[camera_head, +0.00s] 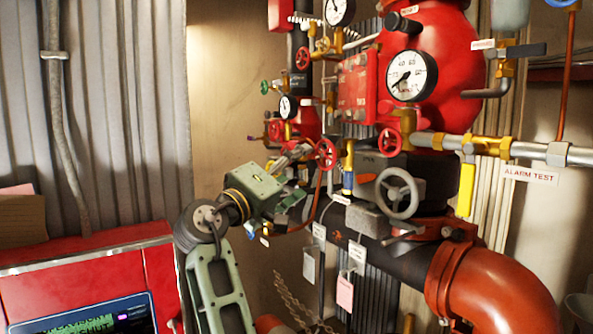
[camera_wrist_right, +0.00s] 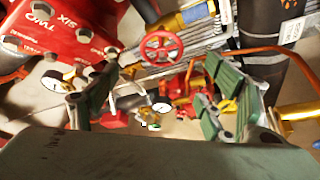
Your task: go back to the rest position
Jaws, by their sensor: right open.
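My right arm comes up from the bottom of the head view, and its green wrist points up and right at the valve assembly. My right gripper (camera_head: 296,158) is close to a small red handwheel (camera_head: 326,154), partly hidden by its own housing. In the right wrist view the two green fingers (camera_wrist_right: 158,98) stand wide apart with nothing held between them. A red handwheel (camera_wrist_right: 162,48) shows beyond the fingers there, apart from them. I cannot tell the exact gap to it. My left gripper is in neither view.
A red valve body (camera_head: 438,45) with a pressure gauge (camera_head: 411,76), a grey handwheel (camera_head: 400,193) and a yellow lever (camera_head: 466,190) crowd the right. An orange-red pipe elbow (camera_head: 490,290) is low right. A red cabinet (camera_head: 85,275) stands lower left. The corrugated wall (camera_head: 120,100) is clear.

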